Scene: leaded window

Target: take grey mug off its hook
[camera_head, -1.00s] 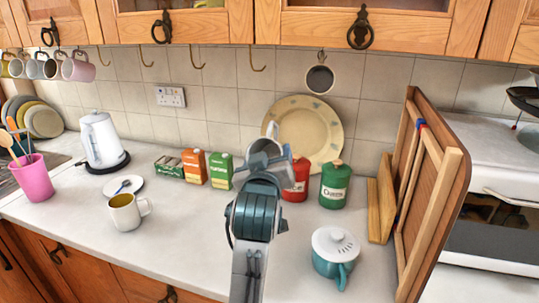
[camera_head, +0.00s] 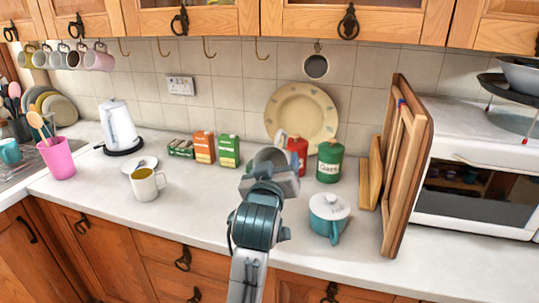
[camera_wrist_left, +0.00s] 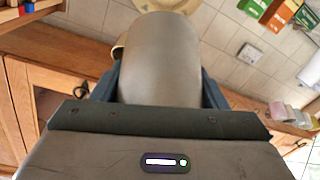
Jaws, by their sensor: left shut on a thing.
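The grey mug (camera_head: 284,180) is in my left gripper (camera_head: 272,172), over the counter and apart from the hooks. In the left wrist view the grey mug (camera_wrist_left: 160,60) fills the space between the fingers, a smooth grey-brown cylinder. My left gripper is shut on it; the fingertips are largely hidden by the mug. Empty hooks (camera_head: 208,48) hang under the wall cupboard. My right gripper is not in view.
Several mugs (camera_head: 98,60) hang at the left, and another mug (camera_head: 316,67) hangs right of centre. Behind the held mug are a cream plate (camera_head: 300,105), canisters (camera_head: 330,163) and cartons (camera_head: 204,148). A teal lidded pot (camera_head: 328,215) stands to the right. The front counter is partly clear.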

